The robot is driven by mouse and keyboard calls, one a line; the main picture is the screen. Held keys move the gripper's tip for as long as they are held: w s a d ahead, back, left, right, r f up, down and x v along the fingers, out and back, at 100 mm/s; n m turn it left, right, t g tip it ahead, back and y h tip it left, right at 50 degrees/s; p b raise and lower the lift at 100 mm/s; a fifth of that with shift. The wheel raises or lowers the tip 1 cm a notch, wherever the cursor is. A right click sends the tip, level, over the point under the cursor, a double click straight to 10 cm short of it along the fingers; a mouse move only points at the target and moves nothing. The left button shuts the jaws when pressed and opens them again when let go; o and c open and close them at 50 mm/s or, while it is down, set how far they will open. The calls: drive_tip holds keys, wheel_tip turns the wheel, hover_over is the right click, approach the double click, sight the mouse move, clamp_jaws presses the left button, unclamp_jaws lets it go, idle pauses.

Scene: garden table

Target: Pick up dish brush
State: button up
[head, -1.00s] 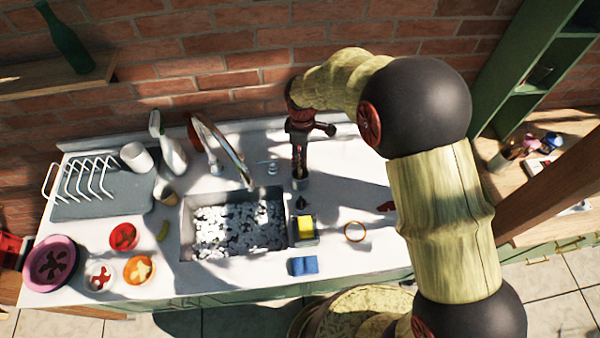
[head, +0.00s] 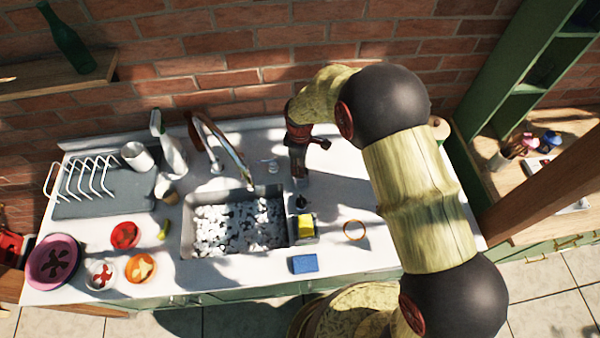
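My gripper (head: 299,172) points down at the counter behind and to the right of the sink, reaching in from the right. Its fingers are small and dark here, and I cannot tell whether they are open or shut. I cannot clearly make out a dish brush. The spot under my fingertips, where a small upright holder showed earlier, is largely covered by my gripper. A small dark object (head: 300,201) lies on the counter just in front of my gripper.
The sink (head: 187,225) holds many pale pieces. Bowls and a white rack (head: 80,178) stand left. The faucet (head: 225,150) rises behind; my arm covers the right counter.

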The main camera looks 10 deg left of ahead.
drive_tip(key=shift+c, duration=1.3)
clamp_jaws()
